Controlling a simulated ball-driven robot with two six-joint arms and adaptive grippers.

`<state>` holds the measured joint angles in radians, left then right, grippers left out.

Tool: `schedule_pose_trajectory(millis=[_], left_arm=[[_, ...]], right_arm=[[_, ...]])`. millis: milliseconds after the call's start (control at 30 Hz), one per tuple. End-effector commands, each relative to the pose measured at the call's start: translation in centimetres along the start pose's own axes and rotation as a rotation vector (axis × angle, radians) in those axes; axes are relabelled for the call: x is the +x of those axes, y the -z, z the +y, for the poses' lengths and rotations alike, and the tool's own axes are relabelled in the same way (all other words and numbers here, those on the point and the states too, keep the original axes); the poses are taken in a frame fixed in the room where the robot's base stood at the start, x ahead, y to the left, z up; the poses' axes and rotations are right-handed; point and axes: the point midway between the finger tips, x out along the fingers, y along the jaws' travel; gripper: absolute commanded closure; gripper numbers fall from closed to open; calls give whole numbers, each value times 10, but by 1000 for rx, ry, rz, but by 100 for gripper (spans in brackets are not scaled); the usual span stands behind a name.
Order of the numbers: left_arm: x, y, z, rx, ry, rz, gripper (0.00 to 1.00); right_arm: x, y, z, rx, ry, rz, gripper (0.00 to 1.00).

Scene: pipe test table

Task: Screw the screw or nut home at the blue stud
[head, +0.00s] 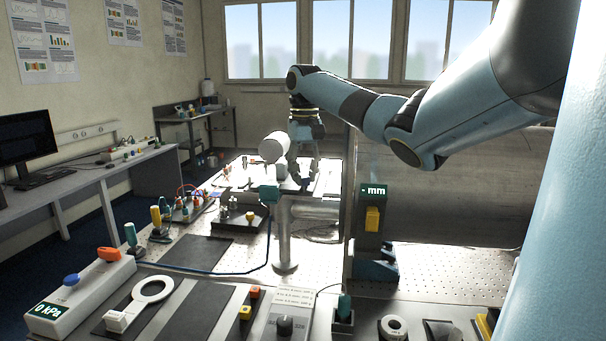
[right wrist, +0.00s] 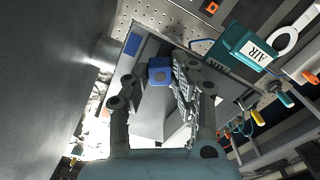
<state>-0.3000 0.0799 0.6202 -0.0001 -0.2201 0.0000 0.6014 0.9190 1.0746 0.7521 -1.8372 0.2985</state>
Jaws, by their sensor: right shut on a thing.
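My right gripper (head: 304,150) is at the raised platform (head: 236,184) in the middle of the head view, pointing down, small and dark there. In the right wrist view its two fingers (right wrist: 160,84) close in from both sides on a small blue block-like piece (right wrist: 160,72) with a dark round spot on its face. The gripper is shut on this piece. A separate blue stud cannot be made out, and I cannot tell how the piece sits on any thread. My left gripper is not in view.
A pale cylinder (head: 274,147) stands out beside the gripper. A teal AIR box (right wrist: 247,48) is near the platform and also shows in the head view (head: 269,194). A gauge stand (head: 370,218) marked mm and a kPa box (head: 80,296) are nearer. The perforated tabletop (head: 440,275) has free room.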

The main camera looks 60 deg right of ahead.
Motion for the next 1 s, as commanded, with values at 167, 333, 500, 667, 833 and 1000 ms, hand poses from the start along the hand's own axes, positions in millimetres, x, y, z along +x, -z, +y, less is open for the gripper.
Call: schedule_pose_trajectory(millis=[167, 333, 500, 667, 833, 1000], left_arm=[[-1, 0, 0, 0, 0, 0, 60], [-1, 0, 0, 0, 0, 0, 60], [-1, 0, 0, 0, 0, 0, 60], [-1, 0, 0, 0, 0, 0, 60], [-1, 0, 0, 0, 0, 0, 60], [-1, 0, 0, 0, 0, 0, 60]], right_arm=[[-6, 3, 1, 185, 1, 14, 100], [-6, 3, 1, 407, 3, 16, 100], [-6, 3, 1, 452, 3, 18, 100], [-7, 4, 1, 454, 3, 18, 100], [-7, 4, 1, 638, 5, 20, 100], [-7, 4, 1, 857, 7, 21, 100]])
